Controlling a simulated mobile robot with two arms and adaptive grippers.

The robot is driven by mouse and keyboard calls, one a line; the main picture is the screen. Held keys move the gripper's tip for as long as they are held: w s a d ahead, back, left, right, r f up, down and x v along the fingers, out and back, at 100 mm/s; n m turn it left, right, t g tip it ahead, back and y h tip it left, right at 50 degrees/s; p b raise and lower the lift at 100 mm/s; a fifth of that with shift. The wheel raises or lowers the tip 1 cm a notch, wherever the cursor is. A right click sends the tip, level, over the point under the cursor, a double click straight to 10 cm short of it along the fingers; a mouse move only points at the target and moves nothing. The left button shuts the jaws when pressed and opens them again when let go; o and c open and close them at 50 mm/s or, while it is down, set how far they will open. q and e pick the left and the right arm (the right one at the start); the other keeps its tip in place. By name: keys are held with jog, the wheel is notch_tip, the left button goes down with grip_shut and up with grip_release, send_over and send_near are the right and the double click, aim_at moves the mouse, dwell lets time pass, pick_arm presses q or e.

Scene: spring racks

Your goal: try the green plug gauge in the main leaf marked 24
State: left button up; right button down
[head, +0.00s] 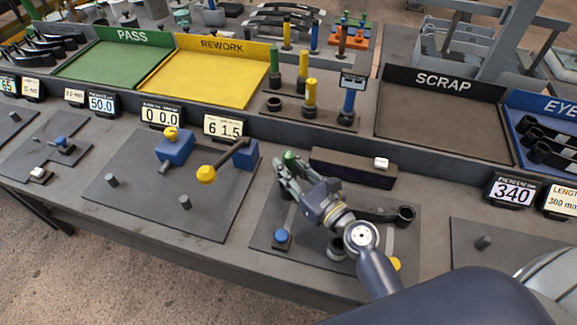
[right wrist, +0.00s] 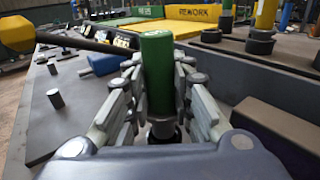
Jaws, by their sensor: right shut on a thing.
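The green plug gauge (head: 291,157) is upright between the fingers of my right gripper (head: 287,172), above the right-middle dark plate. In the right wrist view the green plug gauge (right wrist: 157,75) fills the space between the fingers of the right gripper (right wrist: 160,85), with a grey metal part below the green. A dark leaf with a round eye (head: 404,215) lies on the same plate, to the right of the gripper and partly hidden by my arm. I cannot read a 24 on it. My left gripper is not in view.
A long dark box (head: 345,168) with a white block on it stands behind the gripper. A blue-topped stop (head: 282,237) is on the plate in front. A yellow-knobbed bar (head: 206,174) lies to the left. Yellow and blue gauges (head: 309,97) stand on the rear rack.

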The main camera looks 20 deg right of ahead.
aim_at(289, 154)
jog(key=shift+f+b, duration=1.35)
jog(key=shift+f, duration=0.1)
dwell(1.0)
jog(key=shift+s+a+f+b, duration=0.2)
jog(key=shift+f+b, duration=0.1)
jog(key=shift+f, duration=0.25)
dwell(0.5)
jog(key=shift+r, duration=0.15)
jog(key=shift+w+d+r+p, duration=0.15)
jog(key=shift+r+p, duration=0.35)
jog(key=shift+p, duration=0.25)
jog(key=shift+r+p, duration=1.2)
jog(key=shift+r, duration=0.25)
jog(key=shift+r+p, duration=0.95)
notch_tip(289, 154, up, 4)
jog(key=p, duration=0.4)
